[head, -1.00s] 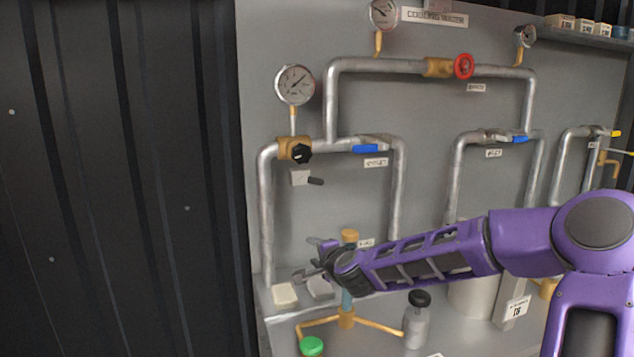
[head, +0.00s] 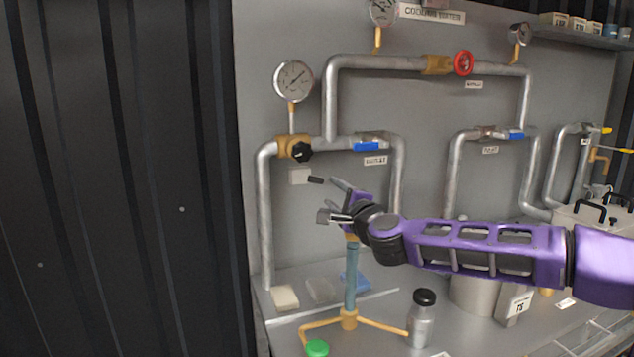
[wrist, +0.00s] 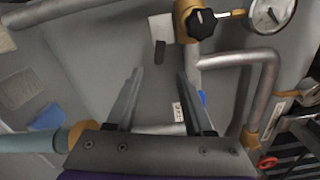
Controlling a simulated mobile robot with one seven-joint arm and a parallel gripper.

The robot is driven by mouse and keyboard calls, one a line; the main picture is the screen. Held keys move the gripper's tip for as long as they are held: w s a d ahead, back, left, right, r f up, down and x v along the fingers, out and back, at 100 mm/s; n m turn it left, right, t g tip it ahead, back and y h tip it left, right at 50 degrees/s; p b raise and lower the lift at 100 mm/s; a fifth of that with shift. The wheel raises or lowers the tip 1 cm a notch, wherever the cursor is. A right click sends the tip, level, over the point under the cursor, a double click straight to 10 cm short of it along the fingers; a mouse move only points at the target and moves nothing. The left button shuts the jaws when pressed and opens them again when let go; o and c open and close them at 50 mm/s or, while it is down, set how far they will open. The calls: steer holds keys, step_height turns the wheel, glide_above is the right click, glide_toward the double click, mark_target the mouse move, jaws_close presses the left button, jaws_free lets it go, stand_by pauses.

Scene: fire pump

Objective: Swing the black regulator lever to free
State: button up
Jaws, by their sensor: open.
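The black lever (head: 316,180) sticks out to the right from a small pale box (head: 300,176) on the grey panel, below a brass regulator with a black knob (head: 302,152). In the wrist view the lever (wrist: 160,52) hangs from the pale box (wrist: 160,27), just past my fingertips and in line with the gap between them. My gripper (head: 331,200) is open and empty, a little right of and below the lever in the head view. In the wrist view both fingers (wrist: 160,75) are spread, apart from the lever.
A steel pipe with a blue-handled valve (head: 367,146) runs right of the regulator. A gauge (head: 293,81) stands above it. Below my gripper are a teal post (head: 351,280) on a brass stand, a grey bottle (head: 423,315) and a green cap (head: 316,348).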

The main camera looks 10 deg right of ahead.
mark_target(318, 180)
steer(key=w, duration=0.3)
steer(key=w+a, duration=0.1)
steer(key=w, duration=0.3)
steer(key=w+a, duration=0.1)
steer(key=w, duration=0.3)
steer(key=shift+w+a, duration=0.1)
jaws_close()
